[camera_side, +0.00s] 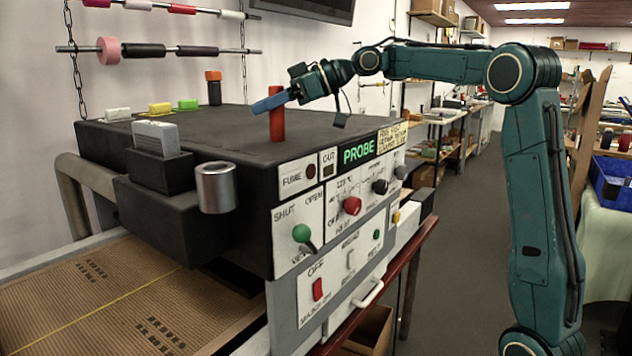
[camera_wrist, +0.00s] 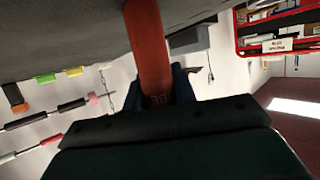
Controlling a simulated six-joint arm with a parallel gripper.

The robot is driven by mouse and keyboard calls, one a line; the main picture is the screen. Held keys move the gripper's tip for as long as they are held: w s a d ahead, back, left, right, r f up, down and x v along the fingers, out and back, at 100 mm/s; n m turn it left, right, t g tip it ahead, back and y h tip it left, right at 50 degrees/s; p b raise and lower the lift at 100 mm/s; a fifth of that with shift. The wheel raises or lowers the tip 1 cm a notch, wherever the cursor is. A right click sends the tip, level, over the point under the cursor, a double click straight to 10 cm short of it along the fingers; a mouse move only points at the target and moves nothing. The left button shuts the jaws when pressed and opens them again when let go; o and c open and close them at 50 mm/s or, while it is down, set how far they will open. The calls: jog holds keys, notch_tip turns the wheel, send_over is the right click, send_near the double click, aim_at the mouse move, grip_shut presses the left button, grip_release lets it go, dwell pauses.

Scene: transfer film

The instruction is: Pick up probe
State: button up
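The task's probe is most likely the red-orange cylinder (camera_side: 277,126), which stands upright on the black machine top in the side view. My gripper (camera_side: 268,103) has blue fingers that reach across its upper part from the right. In the wrist view the cylinder (camera_wrist: 150,45) runs down between the dark blue fingers of my gripper (camera_wrist: 156,88), one on each side. I see no clear gap beside it, but cannot tell whether the fingers press on it. The cylinder's lower end seems to rest on the machine top.
The machine's black top (camera_side: 225,128) is mostly clear around the cylinder. A metal cup (camera_side: 215,188) hangs at its front left. An orange-capped dark bottle (camera_side: 213,90) and small coloured blocks stand at the back. A lettered PROBE panel (camera_side: 359,152) faces right.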

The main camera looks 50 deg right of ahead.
jog(key=shift+r, duration=0.25)
jog(key=shift+c, duration=0.4)
notch_tip(320, 180, up, 9)
jog(key=shift+r, duration=0.2)
dwell(0.6)
